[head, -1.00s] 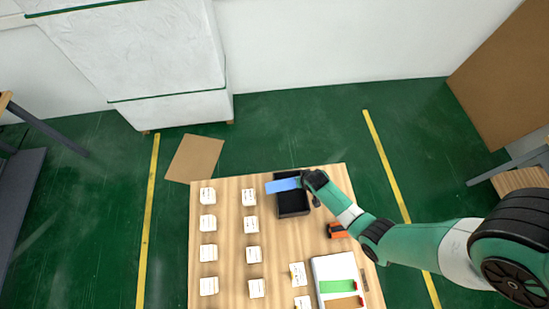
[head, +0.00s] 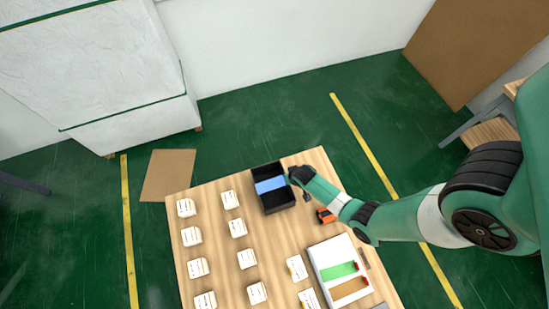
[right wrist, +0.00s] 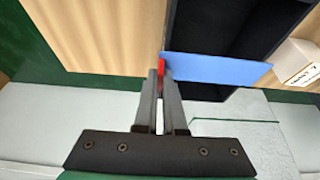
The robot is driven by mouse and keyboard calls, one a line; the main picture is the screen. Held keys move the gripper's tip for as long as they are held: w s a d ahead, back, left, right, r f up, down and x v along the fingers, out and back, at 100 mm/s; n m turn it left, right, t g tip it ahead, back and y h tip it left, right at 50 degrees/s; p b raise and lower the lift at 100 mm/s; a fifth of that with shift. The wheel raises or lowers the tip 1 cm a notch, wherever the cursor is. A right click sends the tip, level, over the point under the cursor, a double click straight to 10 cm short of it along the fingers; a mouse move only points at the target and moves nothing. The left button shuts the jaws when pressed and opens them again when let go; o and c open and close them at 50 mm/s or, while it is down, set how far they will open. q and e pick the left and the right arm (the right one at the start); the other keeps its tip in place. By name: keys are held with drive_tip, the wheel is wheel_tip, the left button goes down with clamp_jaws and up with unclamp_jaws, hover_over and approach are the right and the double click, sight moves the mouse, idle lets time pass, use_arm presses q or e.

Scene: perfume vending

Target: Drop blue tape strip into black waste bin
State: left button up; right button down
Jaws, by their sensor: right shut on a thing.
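The blue tape strip (head: 270,185) shows over the black waste bin (head: 275,205) near the far edge of the table. My right gripper (head: 296,177) is at the bin's right side. In the right wrist view the gripper (right wrist: 162,80) is shut on the red end of the blue strip (right wrist: 215,69), which extends to the right across the dark bin (right wrist: 235,28). I cannot tell how high the strip is above the bin floor. My left gripper is not in view.
Several white boxes (head: 238,228) stand in rows on the wooden table (head: 215,270). An orange object (head: 325,215) lies right of the bin. A white tray (head: 320,259) with a green strip (head: 339,270) and a brown strip (head: 349,288) lies at the front right.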

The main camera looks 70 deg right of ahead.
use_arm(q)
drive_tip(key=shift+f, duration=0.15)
use_arm(e)
drive_tip(key=shift+f, duration=0.15)
drive_tip(key=c, duration=0.9)
unclamp_jaws()
